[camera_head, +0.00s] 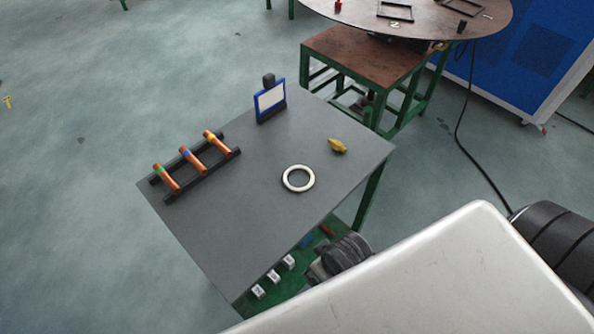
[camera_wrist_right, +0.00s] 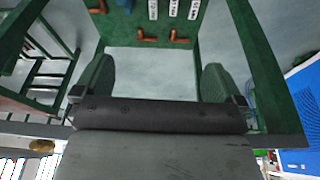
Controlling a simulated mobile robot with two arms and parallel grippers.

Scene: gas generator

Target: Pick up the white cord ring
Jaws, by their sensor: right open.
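The white cord ring (camera_head: 285,179) lies flat on the grey tabletop (camera_head: 240,220) in the head view, right of the middle, with nothing touching it. My right gripper (camera_wrist_right: 157,80) is open, its two fingers apart with nothing between them in the wrist view. In the head view, dark parts at the end of my right arm show beside the table's front right edge, below and right of the ring. The fingertips cannot be made out there. The ring does not show in the wrist view. My left gripper is in neither view.
A black rack (camera_head: 208,181) with orange rods stands left on the table. A blue-framed panel (camera_head: 270,101) stands at the back, and a yellow object (camera_head: 338,146) lies behind the ring. A green lower shelf (camera_head: 285,290) holds small labelled pieces. Tabletop around the ring is clear.

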